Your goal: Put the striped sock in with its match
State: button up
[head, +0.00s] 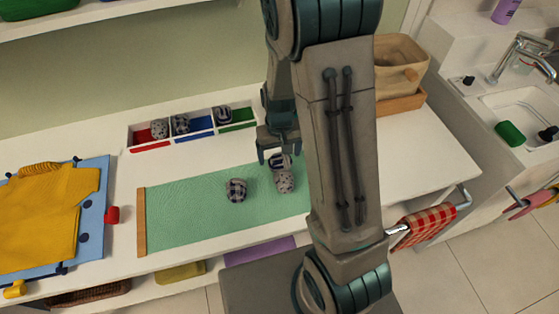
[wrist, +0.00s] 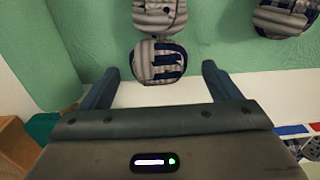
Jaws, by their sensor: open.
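The striped sock (head: 273,163), a rolled grey bundle with dark stripes, lies at the back edge of the green mat. It also shows in the wrist view (wrist: 158,62). My gripper (head: 279,154) is open above it, one finger to each side, partly hiding it in the head view. The divided tray (head: 192,138) behind holds a spotted sock (head: 159,128) in red, a checked one (head: 180,124) in blue and a striped-looking one (head: 223,115) in green.
The green mat (head: 190,215) has free room at its left. A yellow garment (head: 50,205) lies on a blue board (head: 95,190) at the left. A wooden bin (head: 398,62) stands behind my arm. A sink (head: 520,110) is at the right.

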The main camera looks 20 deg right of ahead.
jog(key=shift+f, duration=0.35)
jog(key=c, duration=1.1)
jog(key=shift+r, duration=0.1)
jog(key=shift+c, duration=0.2)
